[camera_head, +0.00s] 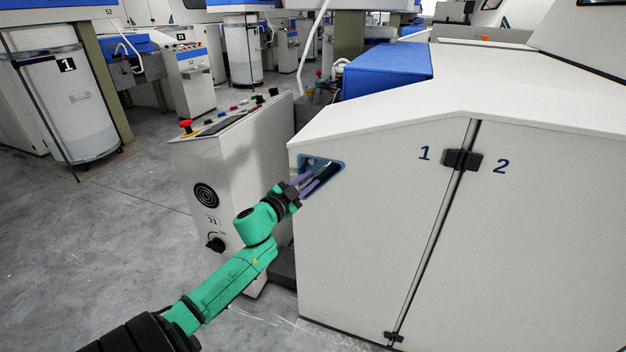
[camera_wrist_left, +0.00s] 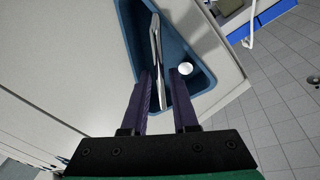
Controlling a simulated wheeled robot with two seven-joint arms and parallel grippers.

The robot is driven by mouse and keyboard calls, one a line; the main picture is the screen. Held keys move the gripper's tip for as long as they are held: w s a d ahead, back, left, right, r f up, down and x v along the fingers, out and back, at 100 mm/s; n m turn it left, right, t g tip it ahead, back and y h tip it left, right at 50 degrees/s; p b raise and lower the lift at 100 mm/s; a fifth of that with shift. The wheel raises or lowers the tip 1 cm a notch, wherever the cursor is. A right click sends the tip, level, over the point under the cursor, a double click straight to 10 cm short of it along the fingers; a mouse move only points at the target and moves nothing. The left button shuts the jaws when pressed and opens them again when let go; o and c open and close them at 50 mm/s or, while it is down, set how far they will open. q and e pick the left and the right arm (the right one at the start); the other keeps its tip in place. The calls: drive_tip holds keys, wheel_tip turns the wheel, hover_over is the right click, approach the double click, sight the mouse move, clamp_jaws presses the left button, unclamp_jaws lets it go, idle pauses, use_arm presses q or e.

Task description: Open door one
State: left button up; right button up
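Door one (camera_head: 370,220) is the pale grey panel marked with a blue 1, and it appears closed. A blue recessed pocket (camera_head: 337,164) with a handle sits at its upper left corner. My left gripper (camera_head: 313,181) reaches into this pocket. In the left wrist view, the thin metal handle (camera_wrist_left: 155,45) stands in the blue pocket (camera_wrist_left: 133,32). My left fingers (camera_wrist_left: 160,82) are apart, one on each side of the handle. A gap shows between the handle and the right-hand finger. My right gripper is not in view.
A second panel (camera_head: 540,230) marked 2 adjoins door one at a seam with a black hinge-like fitting (camera_head: 462,160). A grey control cabinet (camera_head: 228,185) with a red button stands close to my left arm. Open concrete floor (camera_head: 90,240) lies at left.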

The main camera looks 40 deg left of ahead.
use_arm(q)
drive_tip(key=shift+w+a, duration=0.1)
drive_tip(key=shift+w, duration=1.05)
clamp_jaws()
idle(0.5)
